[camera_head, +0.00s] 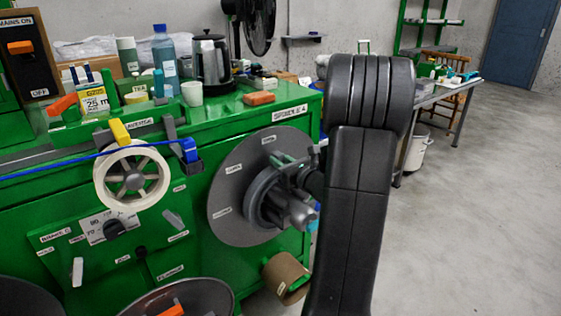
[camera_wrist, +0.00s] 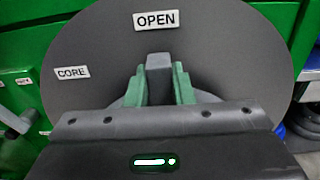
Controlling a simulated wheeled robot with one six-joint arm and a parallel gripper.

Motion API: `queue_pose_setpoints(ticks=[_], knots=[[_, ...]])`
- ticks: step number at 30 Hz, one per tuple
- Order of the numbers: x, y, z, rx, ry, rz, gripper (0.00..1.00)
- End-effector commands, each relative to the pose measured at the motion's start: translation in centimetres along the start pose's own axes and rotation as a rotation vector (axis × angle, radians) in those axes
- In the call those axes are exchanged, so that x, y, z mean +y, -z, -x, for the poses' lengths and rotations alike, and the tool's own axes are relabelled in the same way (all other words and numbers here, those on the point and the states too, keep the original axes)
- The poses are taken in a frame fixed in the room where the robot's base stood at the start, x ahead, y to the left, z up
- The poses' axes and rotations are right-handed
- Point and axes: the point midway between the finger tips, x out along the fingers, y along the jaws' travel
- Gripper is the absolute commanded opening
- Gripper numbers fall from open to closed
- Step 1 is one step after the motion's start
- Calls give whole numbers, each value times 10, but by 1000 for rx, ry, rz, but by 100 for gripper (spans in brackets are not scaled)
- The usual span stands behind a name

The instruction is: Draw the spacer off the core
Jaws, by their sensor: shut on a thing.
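A large grey disc (camera_head: 228,178) stands upright on the front of the green machine. A grey ring (camera_head: 258,203), which looks like the spacer, sits around the lighter grey hub or core (camera_head: 293,212) in front of the disc. My gripper (camera_head: 284,162) reaches the top of this ring from the right. In the wrist view, its green fingers (camera_wrist: 160,88) are shut on an upright grey block (camera_wrist: 159,66), apparently part of the spacer. Behind it the disc (camera_wrist: 215,60) carries OPEN and CORE labels. My gripper body hides the lower ring and the core there.
A white spoked spool (camera_head: 133,178) with a blue cable (camera_head: 60,168) above it is on the left. A brown tube (camera_head: 285,275) sticks out below the disc. A kettle (camera_head: 210,62), bottles and an orange block (camera_head: 258,98) stand on top. Free floor lies right.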

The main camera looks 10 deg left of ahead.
Motion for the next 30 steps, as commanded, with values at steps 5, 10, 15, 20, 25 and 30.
queue_pose_setpoints(ticks=[5, 10, 15, 20, 25, 30], knots=[[0, -1, 3, -1, 1, 1, 0], [-1, 0, 13, -1, 1, 1, 0], [-1, 0, 24, -1, 2, 1, 0], [0, -1, 33, -2, 1, 0, 0], [-1, 0, 44, 0, 2, 1, 0], [0, -1, 54, -2, 1, 0, 0]])
